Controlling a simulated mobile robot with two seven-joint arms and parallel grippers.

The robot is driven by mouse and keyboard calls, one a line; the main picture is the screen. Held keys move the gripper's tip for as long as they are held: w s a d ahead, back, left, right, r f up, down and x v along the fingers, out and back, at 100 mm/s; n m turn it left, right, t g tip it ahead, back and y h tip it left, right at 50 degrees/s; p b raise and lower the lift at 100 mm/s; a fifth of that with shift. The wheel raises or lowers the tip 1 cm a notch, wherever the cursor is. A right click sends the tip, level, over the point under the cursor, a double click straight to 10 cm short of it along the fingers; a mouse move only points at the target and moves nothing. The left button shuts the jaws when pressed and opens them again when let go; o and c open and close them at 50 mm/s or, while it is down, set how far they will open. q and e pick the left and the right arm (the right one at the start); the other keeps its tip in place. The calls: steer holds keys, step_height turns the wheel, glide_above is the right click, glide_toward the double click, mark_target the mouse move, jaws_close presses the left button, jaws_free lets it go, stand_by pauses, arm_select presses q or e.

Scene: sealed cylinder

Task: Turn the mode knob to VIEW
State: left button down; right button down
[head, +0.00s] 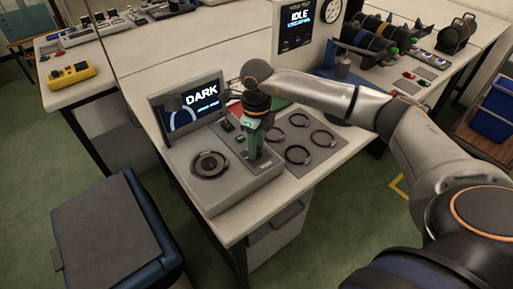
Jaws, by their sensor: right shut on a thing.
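A grey console (222,199) stands on the white bench, with a tilted screen (190,106) that reads DARK in large letters. A round dark dial (209,165) sits on the left of its top. My right gripper (251,153) reaches down from above onto the dark panel at the right of the console. It is shut on a small knob there, which the fingers mostly hide. I take this to be the mode knob; its pointer and labels cannot be read. My left gripper is not in view.
Several dark rings (298,154) lie on a grey mat right of the console. A second screen (297,24) reading IDLE stands behind. A yellow device (71,75) is on the left bench.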

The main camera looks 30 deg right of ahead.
steer(key=shift+n+b, duration=0.3)
steer(key=shift+n, duration=0.8)
steer(key=c, duration=0.5)
jaws_free()
step_height(320, 180, up, 13)
steer(key=shift+f, duration=0.2)
